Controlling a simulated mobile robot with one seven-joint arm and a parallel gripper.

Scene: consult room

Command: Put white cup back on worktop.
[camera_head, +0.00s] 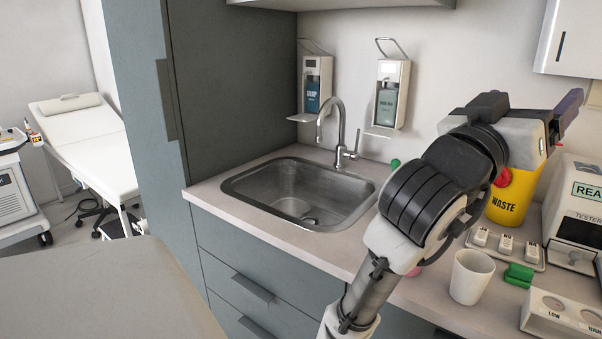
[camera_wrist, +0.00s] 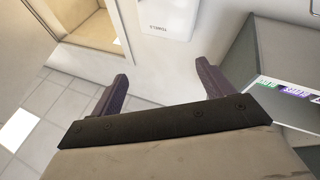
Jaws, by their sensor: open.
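The white cup (camera_head: 471,278) stands upright on the worktop (camera_head: 408,291), near its front edge and just right of my forearm. Its open top faces up and it looks empty, though the inside is only partly visible. My gripper (camera_head: 572,105) is raised at the upper right, well above and away from the cup, in front of the yellow waste bin. In the wrist view my gripper (camera_wrist: 158,86) has its two purple fingers spread wide with nothing between them. The cup is not in the wrist view.
A steel sink (camera_head: 300,192) with a tap (camera_head: 338,128) is set in the worktop. Right of the cup are a green block (camera_head: 519,274), a tray of small items (camera_head: 506,247), a yellow waste bin (camera_head: 512,196) and a tester (camera_head: 580,215). Two dispensers hang on the wall.

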